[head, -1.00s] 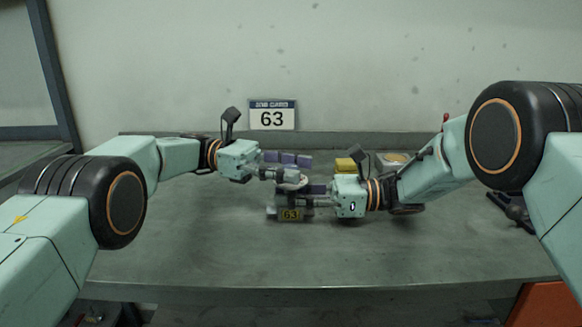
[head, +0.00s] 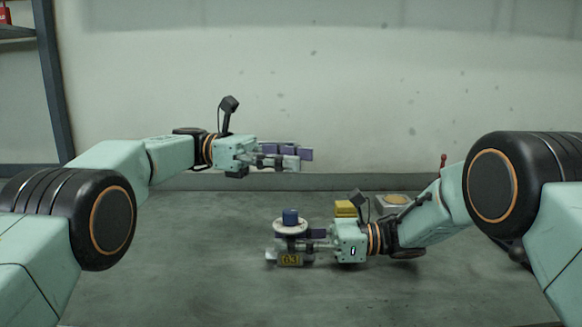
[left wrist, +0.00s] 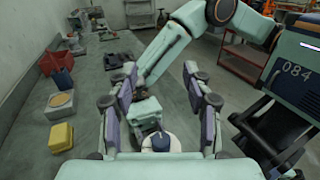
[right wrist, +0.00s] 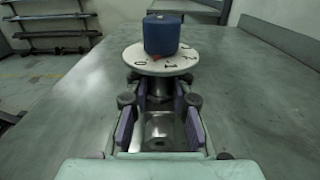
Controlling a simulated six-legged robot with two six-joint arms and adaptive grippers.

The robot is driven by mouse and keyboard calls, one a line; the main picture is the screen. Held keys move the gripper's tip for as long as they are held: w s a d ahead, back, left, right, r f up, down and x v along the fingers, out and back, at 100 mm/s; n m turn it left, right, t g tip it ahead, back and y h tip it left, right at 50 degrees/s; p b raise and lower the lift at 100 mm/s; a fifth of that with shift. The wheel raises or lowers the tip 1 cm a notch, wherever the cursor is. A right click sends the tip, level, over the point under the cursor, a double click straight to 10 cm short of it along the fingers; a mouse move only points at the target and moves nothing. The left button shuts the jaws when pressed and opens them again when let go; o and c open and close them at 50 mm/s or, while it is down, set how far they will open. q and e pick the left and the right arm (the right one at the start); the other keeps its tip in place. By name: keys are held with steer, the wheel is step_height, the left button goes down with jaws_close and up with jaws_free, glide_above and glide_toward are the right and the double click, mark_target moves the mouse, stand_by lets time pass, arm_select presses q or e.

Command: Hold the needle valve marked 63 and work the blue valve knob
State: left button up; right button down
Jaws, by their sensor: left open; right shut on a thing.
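The needle valve (head: 290,246) stands upright on the bench with a yellow 63 tag on its front. A white marked dial sits on top of it, and the blue valve knob (head: 290,216) is above the dial. The knob and dial also show large in the right wrist view (right wrist: 166,36). My right gripper (head: 308,240) is shut on the valve body below the dial, from the right. My left gripper (head: 298,158) is open and empty, above and apart from the knob. In the left wrist view the knob (left wrist: 160,142) shows between the fingers, partly hidden.
A yellow block (head: 346,209) and a grey box with a round top (head: 394,204) stand behind my right arm. More items line the bench in the left wrist view, including a red bin (left wrist: 57,58). The bench left of the valve is clear.

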arm_select(q)
steer(key=w+a+f+n+t+h, duration=0.2)
steer(key=w+a+f+n+t, duration=0.15)
steer(key=a+f+t, duration=0.35)
steer(key=n+t, duration=0.2)
steer(key=n, duration=0.1)
glide_toward(290, 217)
steer(key=w+a, duration=0.2)
steer(key=shift+s+r+y, duration=0.1)
steer(key=shift+s+y, duration=0.3)
steer(key=shift+s+t, duration=0.1)
steer(key=shift+t, duration=0.2)
steer(key=shift+d, duration=0.25)
steer(key=d, duration=0.3)
steer(key=w+d, duration=0.1)
steer(key=d, duration=0.7)
steer(key=shift+w+d, duration=0.15)
steer(key=shift+w, duration=0.1)
